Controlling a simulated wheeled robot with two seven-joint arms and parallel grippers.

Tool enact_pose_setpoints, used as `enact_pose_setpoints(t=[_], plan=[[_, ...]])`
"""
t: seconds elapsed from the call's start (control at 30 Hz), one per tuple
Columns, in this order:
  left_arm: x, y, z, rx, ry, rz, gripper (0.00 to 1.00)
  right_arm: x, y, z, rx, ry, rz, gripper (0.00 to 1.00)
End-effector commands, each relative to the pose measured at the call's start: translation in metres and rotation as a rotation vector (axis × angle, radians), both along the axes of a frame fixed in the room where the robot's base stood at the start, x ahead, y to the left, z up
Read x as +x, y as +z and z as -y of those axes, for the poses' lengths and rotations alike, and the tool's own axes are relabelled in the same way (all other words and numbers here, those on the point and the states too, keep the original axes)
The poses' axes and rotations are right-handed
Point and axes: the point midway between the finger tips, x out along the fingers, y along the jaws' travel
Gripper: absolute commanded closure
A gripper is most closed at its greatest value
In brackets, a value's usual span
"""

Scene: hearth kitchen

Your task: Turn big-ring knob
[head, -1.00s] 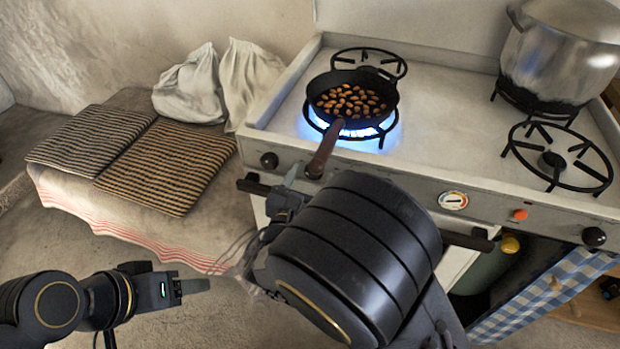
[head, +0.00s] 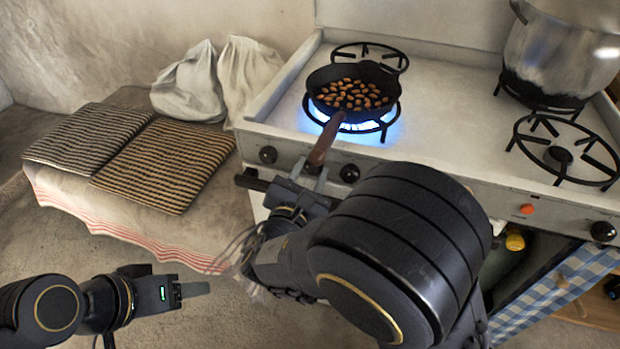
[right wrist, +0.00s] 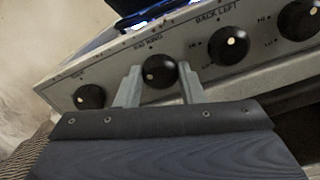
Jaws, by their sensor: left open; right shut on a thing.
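The big-ring knob (right wrist: 160,71) is black with a pale mark, under a "BIG RING" label in the right wrist view. My right gripper (right wrist: 160,84) has one finger on each side of it and is shut on it. In the head view my right gripper (head: 309,173) is at the stove front, below the pan handle, and the knob is mostly hidden there. My left gripper (head: 190,289) is open and empty at lower left, away from the stove.
A black pan (head: 352,92) of brown nuts or beans sits over a lit blue flame, its handle (head: 325,138) overhanging the front. Neighbouring knobs (head: 268,154) (right wrist: 229,45) flank the gripper. A large pot (head: 560,50) stands at back right. Striped mats (head: 165,165) lie left.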

Motion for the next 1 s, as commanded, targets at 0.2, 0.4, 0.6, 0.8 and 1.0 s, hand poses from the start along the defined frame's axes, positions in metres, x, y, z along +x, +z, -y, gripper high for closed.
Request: enact_pose_setpoints(t=[0.2, 0.4, 0.6, 0.8, 1.0], plan=[[0.0, -0.033, 0.0, 0.0, 0.0, 0.0, 0.43, 0.0, -0.007, 0.0, 0.199, 0.0, 0.064, 0.88], [0.0, -0.06, 0.0, 0.0, 0.0, 0.0, 0.43, 0.0, -0.007, 0.001, 0.381, 0.0, 0.124, 0.88], [0.0, -0.089, 0.0, 0.0, 0.0, 0.0, 0.43, 0.0, -0.008, 0.001, 0.559, -0.001, 0.181, 0.88], [0.0, -0.114, 0.0, 0.0, 0.0, 0.0, 0.43, 0.0, -0.008, 0.001, 0.718, -0.001, 0.233, 0.88], [0.0, -0.133, 0.0, 0.0, 0.0, 0.0, 0.43, -0.001, -0.006, 0.001, 0.838, -0.001, 0.271, 0.88]])
